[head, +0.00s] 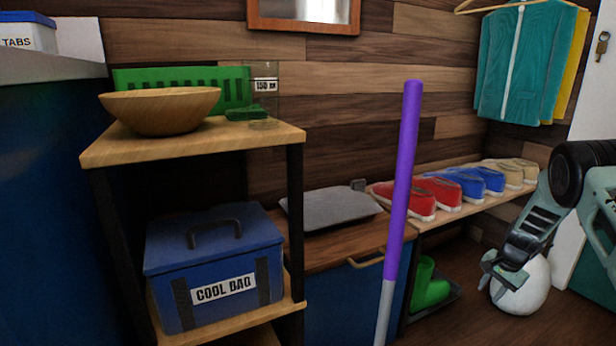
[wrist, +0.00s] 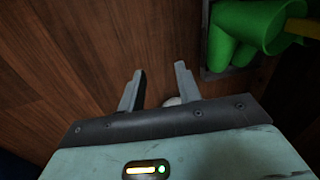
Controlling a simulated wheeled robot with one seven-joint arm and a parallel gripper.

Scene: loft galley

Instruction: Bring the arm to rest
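My gripper (head: 503,276) is at the right of the head view, low over the floor and pointing down. In the wrist view my gripper (wrist: 160,70) has its two fingers apart, with nothing held between them. Wooden floor shows below and between the fingers. My arm comes in from the right edge of the head view.
A white round object (head: 525,290) is behind my gripper; whether they touch is unclear. Green boots (head: 430,287) stand in a dark tray beneath the shoe bench (head: 450,214). A purple pole (head: 403,160) stands upright before a blue cabinet. A shelf (head: 190,146) is at left.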

